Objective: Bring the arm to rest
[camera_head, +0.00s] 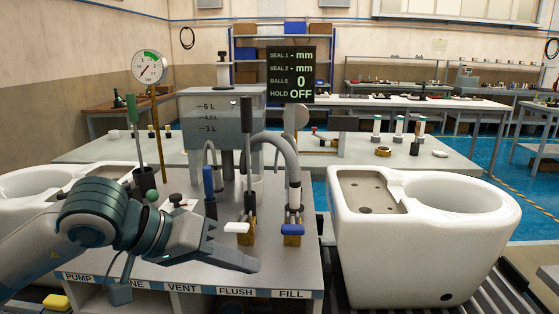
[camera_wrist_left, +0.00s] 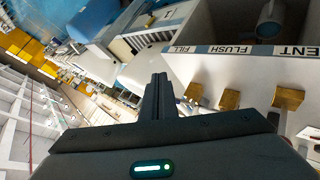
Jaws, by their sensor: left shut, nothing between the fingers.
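My left arm comes in from the left in the head view. Its gripper (camera_head: 247,264) is over the front part of the grey test bench (camera_head: 190,272), above the edge with the VENT and FLUSH labels. The fingers are together with nothing between them. In the left wrist view the closed fingers (camera_wrist_left: 158,88) point away from the camera, with the labelled bench edge to their right. I cannot tell whether the gripper touches the bench top. My right gripper is not in view.
A white toilet (camera_head: 420,235) stands on rollers at the right. Another (camera_head: 40,184) is at the left behind my arm. Valve handles, white (camera_head: 237,227) and blue (camera_head: 292,230), stand close by the gripper. A water tank (camera_head: 222,118), gauge (camera_head: 149,67) and display (camera_head: 291,74) rise behind.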

